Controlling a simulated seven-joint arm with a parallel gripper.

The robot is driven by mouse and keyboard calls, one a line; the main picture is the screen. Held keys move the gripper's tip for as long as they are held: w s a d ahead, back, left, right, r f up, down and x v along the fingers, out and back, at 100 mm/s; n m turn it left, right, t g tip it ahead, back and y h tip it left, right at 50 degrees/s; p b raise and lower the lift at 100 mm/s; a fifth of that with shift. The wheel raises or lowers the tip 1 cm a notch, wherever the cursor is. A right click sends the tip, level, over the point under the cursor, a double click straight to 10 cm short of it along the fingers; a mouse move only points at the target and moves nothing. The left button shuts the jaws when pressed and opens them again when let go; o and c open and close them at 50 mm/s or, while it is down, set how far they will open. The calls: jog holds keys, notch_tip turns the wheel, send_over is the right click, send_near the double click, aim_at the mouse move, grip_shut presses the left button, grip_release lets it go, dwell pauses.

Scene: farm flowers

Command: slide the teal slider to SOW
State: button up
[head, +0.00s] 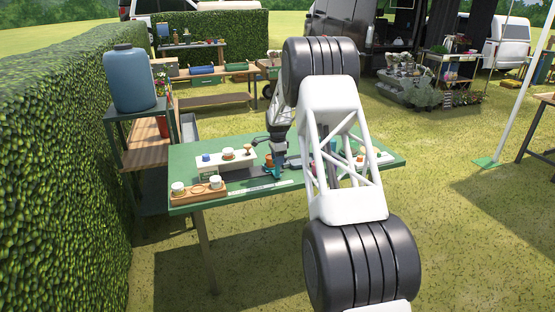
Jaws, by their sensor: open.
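A small teal piece (277,171), which looks like the teal slider, shows at the fingertips, on or beside a dark strip (258,172) on the table. I cannot tell whether the fingers touch it or stand around it. A pale label strip (262,187) runs along the front of the dark strip; its writing, including any SOW mark, is too small to read. My arm hides the right part of the strip.
The green table (225,200) bears a white box (226,161) with a blue knob and orange parts. A wooden tray (199,191) with white cups stands at the front left. More small orange and white items (361,158) lie right of my arm. A hedge (60,170) borders the left.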

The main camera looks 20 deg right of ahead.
grip_shut()
jog(key=a, duration=2)
jog(key=shift+a, duration=0.25)
jog(key=shift+c, duration=1.1)
grip_release()
jog(key=shift+a, duration=0.15)
jog(key=shift+o, duration=1.1)
jog(key=shift+r, duration=0.1)
